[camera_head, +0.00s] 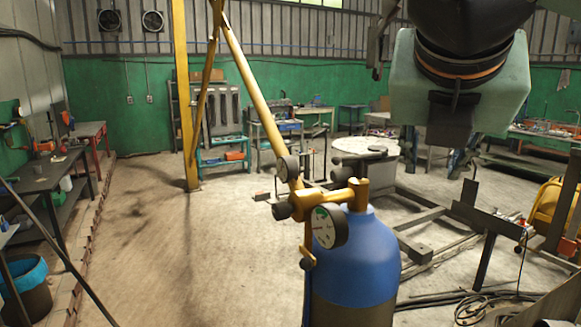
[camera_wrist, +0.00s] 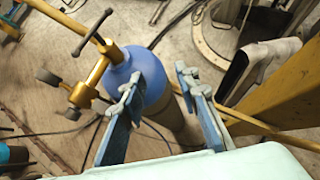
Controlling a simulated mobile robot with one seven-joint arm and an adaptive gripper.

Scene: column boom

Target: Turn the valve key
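The valve key (camera_head: 368,157) is a dark crossbar on top of the brass valve (camera_head: 358,192) of a blue-shouldered gas cylinder (camera_head: 362,262). In the wrist view the key (camera_wrist: 93,32) is a slanting dark bar at upper left, above the blue shoulder (camera_wrist: 150,72). My gripper (camera_wrist: 158,80) is open, with its two blue-grey fingers apart and nothing held between them. The key lies to the left of the fingers, outside the gap, and is not touched. The cylinder shows below and between the fingers.
Round gauges (camera_head: 328,226) stick out from the brass regulator (camera_head: 305,205), left of the key. A yellow diagonal boom (camera_head: 250,90) rises behind the cylinder. A metal frame (camera_head: 415,215) and loose cables lie on the floor at right. Open floor lies at left.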

